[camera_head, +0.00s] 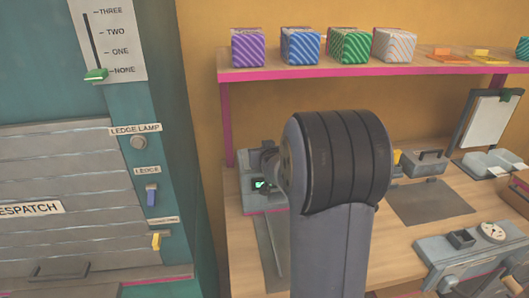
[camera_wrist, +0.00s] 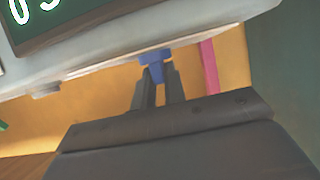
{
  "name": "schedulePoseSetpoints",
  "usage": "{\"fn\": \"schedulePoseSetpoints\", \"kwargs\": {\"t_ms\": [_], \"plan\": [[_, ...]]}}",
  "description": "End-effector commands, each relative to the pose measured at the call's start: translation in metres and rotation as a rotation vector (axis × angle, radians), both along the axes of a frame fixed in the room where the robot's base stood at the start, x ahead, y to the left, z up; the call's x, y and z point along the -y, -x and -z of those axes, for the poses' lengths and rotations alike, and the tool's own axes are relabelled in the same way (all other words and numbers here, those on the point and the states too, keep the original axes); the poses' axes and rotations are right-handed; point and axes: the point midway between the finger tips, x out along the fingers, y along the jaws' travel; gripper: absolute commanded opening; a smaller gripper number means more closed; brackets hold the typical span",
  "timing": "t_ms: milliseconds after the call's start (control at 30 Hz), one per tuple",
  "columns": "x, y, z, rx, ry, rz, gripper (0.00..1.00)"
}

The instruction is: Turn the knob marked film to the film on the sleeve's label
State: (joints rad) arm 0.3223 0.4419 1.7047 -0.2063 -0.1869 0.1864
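In the wrist view, my gripper (camera_wrist: 158,78) has its two dark fingers close together on a small blue part (camera_wrist: 154,66) at the lower edge of a pale panel (camera_wrist: 110,65). Whether this part is the film knob cannot be read. A dark screen (camera_wrist: 60,20) on the panel shows light digits, cut off by the frame. In the head view, my arm hides the gripper and much of the bench behind it. A small device with a lit green display (camera_head: 262,184) shows just left of my arm. I cannot make out the sleeve's label or the word film.
Several striped boxes (camera_head: 248,48) stand on a pink-edged shelf (camera_head: 330,71). On the bench right of my arm are a grey machine with a white dial (camera_head: 493,232), a grey mat (camera_head: 432,204) and a clipboard (camera_head: 489,120). A teal cabinet with a shutter (camera_head: 60,195) stands at left.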

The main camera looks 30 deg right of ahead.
Motion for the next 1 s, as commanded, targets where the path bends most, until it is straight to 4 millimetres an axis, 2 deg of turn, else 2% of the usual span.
{"fn": "schedulePoseSetpoints", "kwargs": {"t_ms": [133, 567, 1000], "plan": [[0.0002, 0.0001, 0.0, 0.0, 0.0, 0.0, 0.0], [0.0007, 0.0006, -0.002, -0.002, 0.001, -0.012, 0.0], [0.0022, 0.001, -0.0051, -0.005, -0.001, -0.104, 0.0]]}}
